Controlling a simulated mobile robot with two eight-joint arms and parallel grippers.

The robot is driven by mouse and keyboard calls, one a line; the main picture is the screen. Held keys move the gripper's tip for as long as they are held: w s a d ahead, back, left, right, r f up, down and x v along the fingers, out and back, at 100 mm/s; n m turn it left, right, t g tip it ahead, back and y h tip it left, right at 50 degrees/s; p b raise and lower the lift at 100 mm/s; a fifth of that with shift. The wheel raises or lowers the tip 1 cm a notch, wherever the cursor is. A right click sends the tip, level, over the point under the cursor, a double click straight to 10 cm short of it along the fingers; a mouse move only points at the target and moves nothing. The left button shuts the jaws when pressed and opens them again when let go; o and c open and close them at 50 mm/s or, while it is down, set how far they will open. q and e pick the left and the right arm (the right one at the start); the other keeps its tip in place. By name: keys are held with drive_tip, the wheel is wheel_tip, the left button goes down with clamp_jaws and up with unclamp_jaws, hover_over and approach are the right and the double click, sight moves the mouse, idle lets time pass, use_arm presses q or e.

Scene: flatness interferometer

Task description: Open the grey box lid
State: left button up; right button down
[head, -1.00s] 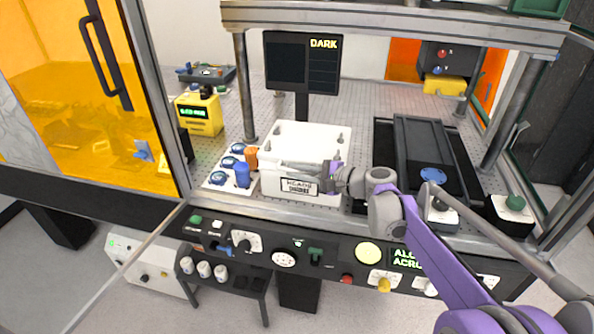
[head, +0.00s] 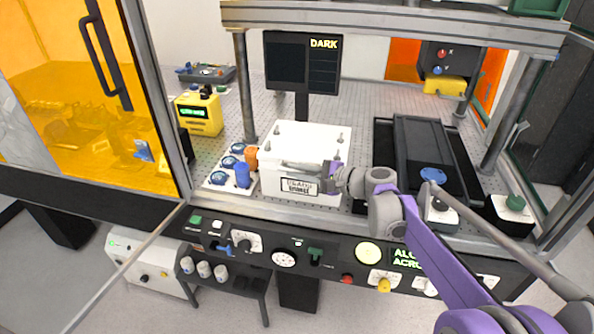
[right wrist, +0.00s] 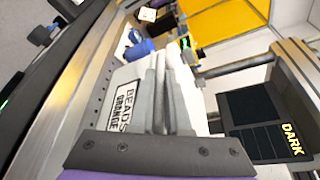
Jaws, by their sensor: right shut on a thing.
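A pale grey-white box (head: 272,185) stands on the perforated table in the head view, with a label on its front. Its lid (head: 305,137) is the flat top and looks down on the box. My right gripper (head: 284,163) lies along the box's upper front edge, fingers pointing left. In the right wrist view the fingers (right wrist: 160,62) are nearly together beside the labelled front (right wrist: 124,95). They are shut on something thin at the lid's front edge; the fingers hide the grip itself. My left gripper is not in view.
A white tray with blue-topped holders (head: 217,179) and a blue bottle (head: 243,175) stand close left of the box. A black unit (head: 425,145) stands to the right. The control panel (head: 330,262) runs along the front; a monitor (head: 303,62) stands behind.

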drive_tip(key=shift+r, duration=0.5)
use_arm(q)
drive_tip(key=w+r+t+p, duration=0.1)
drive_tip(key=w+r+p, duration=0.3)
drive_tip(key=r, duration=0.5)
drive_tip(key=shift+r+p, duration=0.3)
drive_tip(key=shift+p, duration=1.1)
use_arm(e)
drive_tip(key=w+r+m+g, duration=0.1)
drive_tip(key=w+r+m, duration=0.1)
drive_tip(key=r, duration=0.4)
drive_tip(key=w+d+r+m+g, duration=0.1)
drive_tip(key=w+r+m, duration=0.1)
drive_tip(key=r, duration=0.4)
drive_tip(key=shift+w+d+r+g, duration=0.3)
drive_tip(key=shift+w+r, duration=0.1)
drive_tip(key=c, duration=0.9)
unclamp_jaws()
